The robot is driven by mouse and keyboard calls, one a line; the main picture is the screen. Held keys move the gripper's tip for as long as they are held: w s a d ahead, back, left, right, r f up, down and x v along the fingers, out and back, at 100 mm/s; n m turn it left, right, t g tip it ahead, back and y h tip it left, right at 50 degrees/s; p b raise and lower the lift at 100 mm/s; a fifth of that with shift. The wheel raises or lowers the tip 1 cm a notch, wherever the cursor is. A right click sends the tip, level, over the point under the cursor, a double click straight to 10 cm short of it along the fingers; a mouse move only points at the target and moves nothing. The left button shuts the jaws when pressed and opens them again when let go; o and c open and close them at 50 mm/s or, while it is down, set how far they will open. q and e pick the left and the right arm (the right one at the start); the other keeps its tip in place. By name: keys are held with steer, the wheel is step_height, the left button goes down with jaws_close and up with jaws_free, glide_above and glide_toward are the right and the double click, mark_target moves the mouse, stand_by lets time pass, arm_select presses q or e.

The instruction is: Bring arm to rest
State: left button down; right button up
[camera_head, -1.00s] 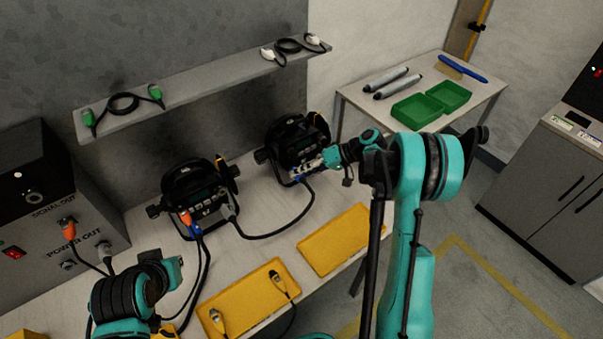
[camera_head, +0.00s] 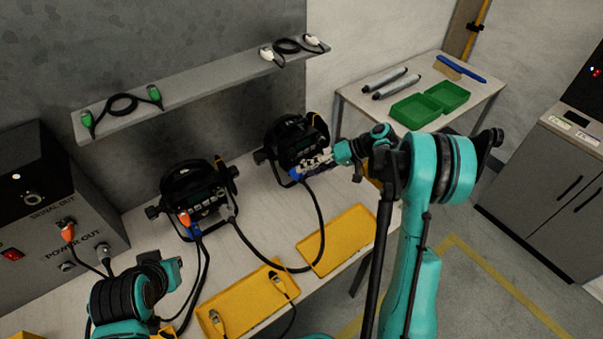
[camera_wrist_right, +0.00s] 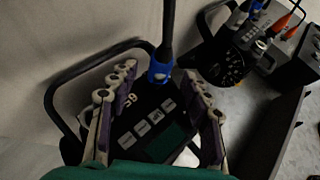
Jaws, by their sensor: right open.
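In the right wrist view the two fingers of my right gripper (camera_wrist_right: 158,112) are spread apart. A blue-collared plug (camera_wrist_right: 160,70) with a black cable sits beyond the fingertips, apart from them, at the par can's back panel (camera_wrist_right: 150,128). My left arm shows at the lower left; its gripper (camera_head: 172,272) is only partly seen, and I cannot tell its jaws.
The left par can (camera_head: 196,198) has orange and blue plugs. A power box (camera_head: 60,240) stands at left, a shelf (camera_head: 200,85) above. A side table (camera_head: 345,92) holds green boxes (camera_head: 415,110).

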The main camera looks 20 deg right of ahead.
steer(key=v, duration=0.8)
steer(key=s+a+r+m+h, duration=0.1)
steer(key=s+a+r+h, duration=0.4)
steer(key=s+a, duration=0.3)
steer(key=s+a+t+h, duration=0.1)
steer(key=s+t+h, duration=0.3)
steer(key=s, duration=1.1)
steer(key=shift+s+a+f+h, duration=0.2)
steer(key=shift+a+f+h, duration=0.05)
steer(key=shift+h, duration=0.55)
